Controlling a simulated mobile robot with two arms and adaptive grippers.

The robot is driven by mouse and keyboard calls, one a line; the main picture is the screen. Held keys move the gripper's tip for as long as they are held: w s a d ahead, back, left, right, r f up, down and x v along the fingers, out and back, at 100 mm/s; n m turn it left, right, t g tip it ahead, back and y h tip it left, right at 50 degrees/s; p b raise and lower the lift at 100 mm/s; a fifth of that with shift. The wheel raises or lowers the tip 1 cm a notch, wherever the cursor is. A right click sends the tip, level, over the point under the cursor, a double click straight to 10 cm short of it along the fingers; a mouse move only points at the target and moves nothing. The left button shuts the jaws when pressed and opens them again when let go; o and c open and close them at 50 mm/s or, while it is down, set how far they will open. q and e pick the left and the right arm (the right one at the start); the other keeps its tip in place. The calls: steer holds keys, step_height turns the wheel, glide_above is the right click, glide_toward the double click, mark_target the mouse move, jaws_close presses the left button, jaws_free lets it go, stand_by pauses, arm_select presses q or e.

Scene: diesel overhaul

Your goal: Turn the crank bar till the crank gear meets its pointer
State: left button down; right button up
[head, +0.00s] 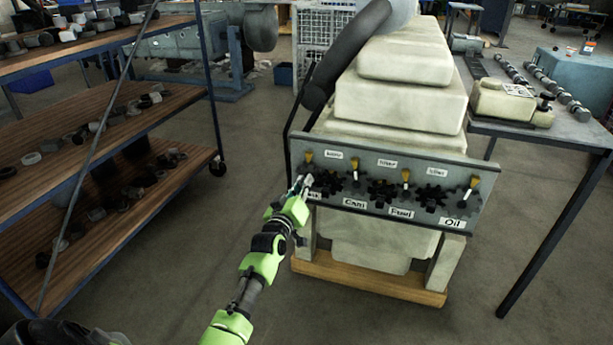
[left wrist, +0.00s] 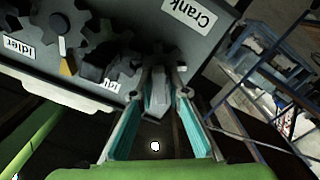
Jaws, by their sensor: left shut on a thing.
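The grey gear panel (head: 390,182) on the front of the engine carries a row of dark gears. The crank gear (left wrist: 165,56) is at the panel's left end, next to the Crank label (left wrist: 189,11); in the head view my gripper mostly covers it. An orange pointer (head: 308,157) stands above it; whether a tooth lines up with it cannot be told. My left gripper (head: 302,186) is at this gear. In the left wrist view its teal fingers are closed around the grey crank bar (left wrist: 158,97). My right gripper is not in view.
Cam, Fuel and Oil gears (head: 432,196) with more pointers sit to the right on the panel. A shelf rack (head: 214,95) with parts stands left. A table (head: 585,133) with parts stands right. The floor between rack and engine is clear.

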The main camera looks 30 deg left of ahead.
arm_select(q)
steer(key=shift+m, duration=0.6)
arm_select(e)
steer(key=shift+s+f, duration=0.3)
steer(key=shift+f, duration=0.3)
arm_select(q)
steer(key=m+p, duration=0.1)
steer(key=m, duration=0.1)
steer(key=shift+r+m, duration=0.1)
steer(key=shift+m, duration=0.7)
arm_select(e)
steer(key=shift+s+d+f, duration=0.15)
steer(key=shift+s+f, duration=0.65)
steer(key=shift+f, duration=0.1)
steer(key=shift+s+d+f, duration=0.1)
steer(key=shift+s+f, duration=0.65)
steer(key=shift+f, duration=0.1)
arm_select(q)
steer(key=shift+p, duration=0.35)
